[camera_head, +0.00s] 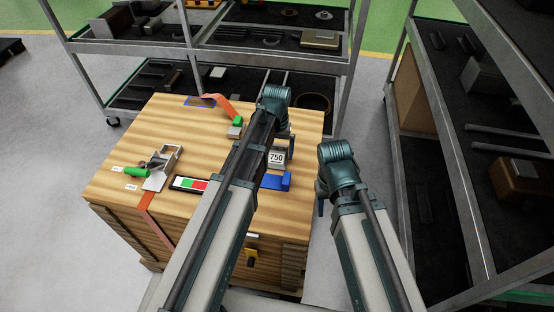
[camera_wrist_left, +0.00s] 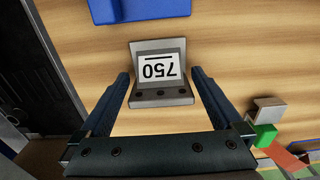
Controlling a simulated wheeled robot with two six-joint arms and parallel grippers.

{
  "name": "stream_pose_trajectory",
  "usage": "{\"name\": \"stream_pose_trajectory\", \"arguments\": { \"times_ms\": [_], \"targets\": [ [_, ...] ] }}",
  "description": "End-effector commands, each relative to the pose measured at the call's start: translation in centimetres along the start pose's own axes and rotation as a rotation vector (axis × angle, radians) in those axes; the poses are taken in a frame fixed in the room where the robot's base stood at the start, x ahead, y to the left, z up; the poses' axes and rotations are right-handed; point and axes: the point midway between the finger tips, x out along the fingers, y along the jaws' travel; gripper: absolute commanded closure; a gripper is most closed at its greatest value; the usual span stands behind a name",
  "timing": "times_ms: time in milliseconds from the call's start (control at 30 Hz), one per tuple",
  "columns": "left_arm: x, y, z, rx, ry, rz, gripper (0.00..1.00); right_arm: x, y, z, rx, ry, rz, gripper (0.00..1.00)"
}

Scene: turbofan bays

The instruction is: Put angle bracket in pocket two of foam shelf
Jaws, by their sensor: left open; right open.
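The angle bracket, a grey L-shaped metal piece with a white "750" label (camera_head: 276,158), is on the wooden crate top. In the left wrist view the angle bracket (camera_wrist_left: 161,96) lies between the two fingers of my left gripper (camera_wrist_left: 160,76), which is open, with gaps visible at both sides. In the head view my left gripper (camera_head: 285,140) is partly hidden by its own arm. My right gripper (camera_head: 320,195) is open and empty beside the crate's right edge, mostly hidden by its wrist. Dark foam-lined shelves (camera_head: 425,195) stand at right; I cannot identify pocket two.
On the crate (camera_head: 215,140) are a blue block (camera_head: 275,181), a red-green panel (camera_head: 189,184), a metal holder (camera_head: 165,160) and green pieces (camera_head: 137,172). A second rack (camera_head: 200,30) stands behind the crate.

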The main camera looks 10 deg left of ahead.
Motion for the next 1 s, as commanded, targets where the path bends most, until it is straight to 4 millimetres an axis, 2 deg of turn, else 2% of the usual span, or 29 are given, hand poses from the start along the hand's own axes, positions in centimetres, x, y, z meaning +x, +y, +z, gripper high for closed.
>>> {"name": "stream_pose_trajectory", "arguments": {
  "times_ms": [133, 500, 567, 600, 833, 1000],
  "targets": [
    [-0.1, 0.0, 0.0, 0.0, 0.0, 0.0, 0.02, -0.1, 0.0, 0.0, 0.0, 0.0, 0.0, 0.5],
    [-0.1, 0.0, 0.0, 0.0, 0.0, 0.0, 0.68, -0.1, 0.0, 0.0, 0.0, 0.0, 0.0, 0.5],
    [-0.1, 0.0, 0.0, 0.0, 0.0, 0.0, 0.78, -0.1, 0.0, 0.0, 0.0, 0.0, 0.0, 0.5],
    [-0.1, 0.0, 0.0, 0.0, 0.0, 0.0, 0.86, -0.1, 0.0, 0.0, 0.0, 0.0, 0.0, 0.5],
    [-0.3, 0.0, 0.0, 0.0, 0.0, 0.0, 0.88, -0.3, 0.0, 0.0, 0.0, 0.0, 0.0, 0.5],
    [-1.2, 0.0, 0.0, 0.0, 0.0, 0.0, 0.88, -1.2, 0.1, 0.1, 0.0, 0.0, 0.0, 0.5]
  ]
}}
